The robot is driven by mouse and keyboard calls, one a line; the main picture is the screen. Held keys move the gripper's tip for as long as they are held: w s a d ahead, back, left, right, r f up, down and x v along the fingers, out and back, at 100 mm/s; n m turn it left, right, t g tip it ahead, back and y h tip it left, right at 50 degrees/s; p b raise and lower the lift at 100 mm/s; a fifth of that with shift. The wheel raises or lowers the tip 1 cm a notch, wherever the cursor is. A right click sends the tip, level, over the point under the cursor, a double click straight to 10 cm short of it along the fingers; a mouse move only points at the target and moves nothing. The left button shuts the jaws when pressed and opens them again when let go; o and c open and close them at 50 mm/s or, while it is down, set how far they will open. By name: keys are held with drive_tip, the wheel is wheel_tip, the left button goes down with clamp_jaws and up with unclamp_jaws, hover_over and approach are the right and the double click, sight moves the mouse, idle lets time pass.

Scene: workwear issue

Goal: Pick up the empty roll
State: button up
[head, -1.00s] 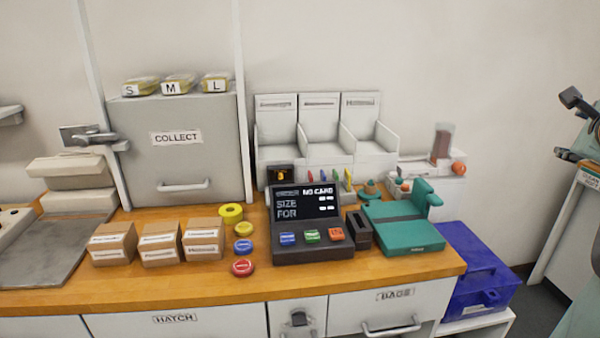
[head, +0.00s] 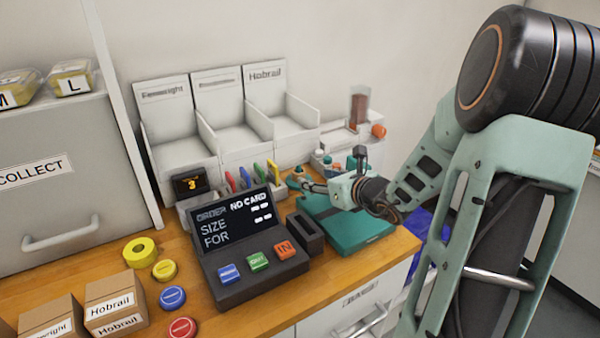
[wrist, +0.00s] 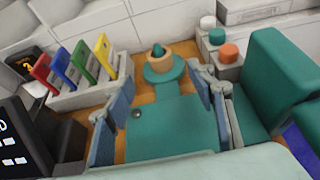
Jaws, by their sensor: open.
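The empty roll (wrist: 158,66) looks like a bare tan cardboard ring in the wrist view. It sits around a teal peg with a pointed top (wrist: 158,49), above a round teal flange at the back of the teal machine (wrist: 172,125). My gripper (wrist: 160,85) is open, with one finger on each side of the view and the roll beyond and between the fingertips. Nothing is held. In the head view my gripper (head: 306,184) is low over the back left of the teal machine (head: 350,236), and the roll is too small there to make out clearly.
Coloured cards (wrist: 76,66) stand in a rack to the left. The dark order terminal (head: 245,245) is close by on the left. A teal upright block (wrist: 282,80) rises on the right. White bins (head: 225,130) stand behind. A yellow roll (head: 140,252) lies on the counter.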

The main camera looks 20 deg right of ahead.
sight(302, 173)
drive_tip(key=x, duration=0.4)
drive_tip(key=shift+a+f, duration=0.1)
drive_tip(key=shift+f, duration=0.05)
drive_tip(key=shift+b+x, duration=0.35)
drive_tip(key=shift+x, duration=2.85)
drive_tip(key=shift+r, duration=0.25)
drive_tip(key=shift+c, duration=0.5)
drive_tip(key=c, duration=0.7)
